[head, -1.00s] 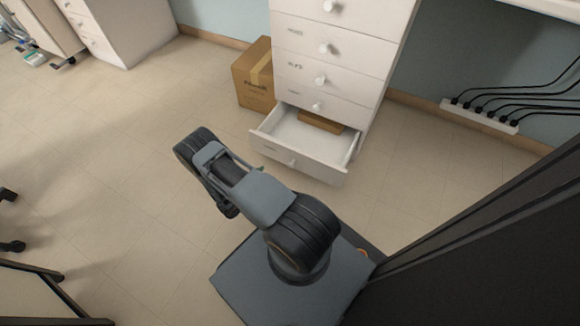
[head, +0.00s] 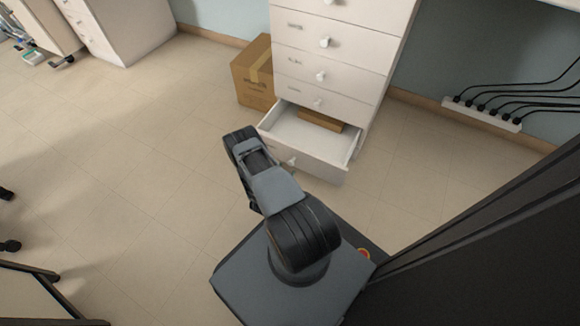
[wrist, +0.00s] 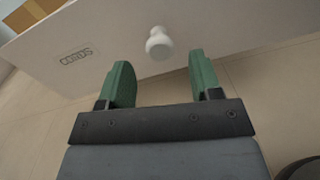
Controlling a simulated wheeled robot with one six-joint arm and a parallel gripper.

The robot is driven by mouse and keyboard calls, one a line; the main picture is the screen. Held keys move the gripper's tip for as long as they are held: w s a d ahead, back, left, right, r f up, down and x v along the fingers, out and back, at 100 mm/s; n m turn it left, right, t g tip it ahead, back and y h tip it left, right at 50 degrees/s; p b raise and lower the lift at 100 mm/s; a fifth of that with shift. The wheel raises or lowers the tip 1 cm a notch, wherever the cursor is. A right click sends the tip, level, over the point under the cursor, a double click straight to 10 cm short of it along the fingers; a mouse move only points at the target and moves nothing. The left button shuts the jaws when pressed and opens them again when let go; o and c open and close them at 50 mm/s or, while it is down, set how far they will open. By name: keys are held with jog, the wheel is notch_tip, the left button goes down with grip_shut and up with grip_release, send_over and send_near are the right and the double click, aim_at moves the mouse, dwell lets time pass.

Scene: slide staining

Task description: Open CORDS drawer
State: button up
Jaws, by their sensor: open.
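The CORDS drawer (head: 315,160) is the bottom drawer of the white cabinet and stands pulled out, with a brown box (head: 321,120) inside at the back. In the wrist view its white front (wrist: 215,25) carries the label CORDS (wrist: 76,56) and a round white knob (wrist: 158,44). My gripper (wrist: 163,85) is open and empty, its two green fingers apart. The knob is ahead of the fingers, between their lines, and appears clear of both. In the head view my arm hides the gripper, and the knob (head: 292,162) shows just beyond the arm.
The closed drawers (head: 325,70) above have white knobs. A cardboard box (head: 254,75) stands left of the cabinet. A power strip (head: 482,114) with several black plugs lies along the wall at right. Open floor (head: 120,140) lies to the left.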

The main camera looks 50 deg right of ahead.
aim_at(290, 165)
jog(key=shift+w+d+b, duration=0.2)
jog(key=shift+d+b, duration=0.05)
jog(key=shift+d, duration=0.75)
jog(key=shift+w+d+b, duration=0.15)
jog(key=shift+d+b, duration=0.05)
jog(key=shift+d, duration=0.75)
jog(key=shift+c, duration=0.2)
jog(key=shift+a, duration=0.1)
grip_shut()
